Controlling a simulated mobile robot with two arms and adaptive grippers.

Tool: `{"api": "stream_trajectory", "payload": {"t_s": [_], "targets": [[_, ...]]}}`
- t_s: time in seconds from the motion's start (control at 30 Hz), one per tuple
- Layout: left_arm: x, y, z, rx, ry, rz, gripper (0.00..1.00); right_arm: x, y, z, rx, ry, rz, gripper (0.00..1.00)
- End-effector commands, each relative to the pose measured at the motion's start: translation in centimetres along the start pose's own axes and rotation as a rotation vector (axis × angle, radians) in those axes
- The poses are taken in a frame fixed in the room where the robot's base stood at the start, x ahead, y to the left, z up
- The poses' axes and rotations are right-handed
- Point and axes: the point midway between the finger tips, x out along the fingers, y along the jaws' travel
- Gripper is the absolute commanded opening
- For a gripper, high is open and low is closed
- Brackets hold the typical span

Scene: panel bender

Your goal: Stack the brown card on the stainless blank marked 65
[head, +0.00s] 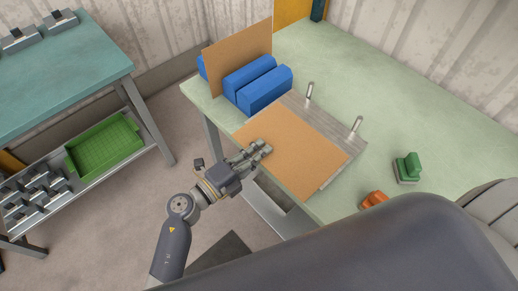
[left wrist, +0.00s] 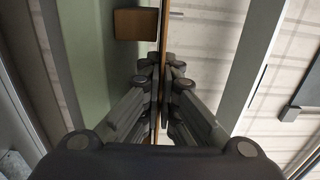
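A brown card (head: 295,152) lies about level over a grey metal sheet (head: 343,131) at the table's front edge. The sheet shows along the card's back and right sides. No number is readable on it. I cannot tell whether card and sheet touch. My left gripper (head: 261,149) is at the card's front left edge. In the left wrist view the card shows edge-on as a thin brown strip (left wrist: 164,60) between the fingertips (left wrist: 160,84), which are closed on it. My right gripper is not in view.
Another brown card (head: 236,46) stands in a blue rack (head: 264,90) at the table's back left. A green-handled block (head: 408,168) and an orange piece (head: 374,200) are at right. The table (head: 400,80) behind is clear.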

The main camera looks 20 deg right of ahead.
Motion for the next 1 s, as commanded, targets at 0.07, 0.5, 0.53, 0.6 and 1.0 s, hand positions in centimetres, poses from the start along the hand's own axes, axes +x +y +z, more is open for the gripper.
{"api": "stream_trajectory", "payload": {"t_s": [0.07, 0.5, 0.53, 0.6, 1.0], "targets": [[0.0, 0.1, 0.0, 0.0, 0.0, 0.0, 0.06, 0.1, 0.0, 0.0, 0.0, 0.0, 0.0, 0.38], [-0.1, 0.1, 0.0, 0.0, 0.0, 0.001, 0.28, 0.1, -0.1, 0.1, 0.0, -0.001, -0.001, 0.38], [-0.3, 0.1, 0.0, 0.0, 0.0, 0.001, 0.28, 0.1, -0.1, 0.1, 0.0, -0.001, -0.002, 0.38], [-0.9, 0.2, 0.0, -0.001, -0.001, 0.002, 0.28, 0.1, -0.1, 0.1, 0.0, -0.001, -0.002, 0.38], [-8.8, 0.2, 0.0, 0.001, 0.0, 0.004, 0.28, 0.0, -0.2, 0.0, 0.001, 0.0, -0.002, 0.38]]}}
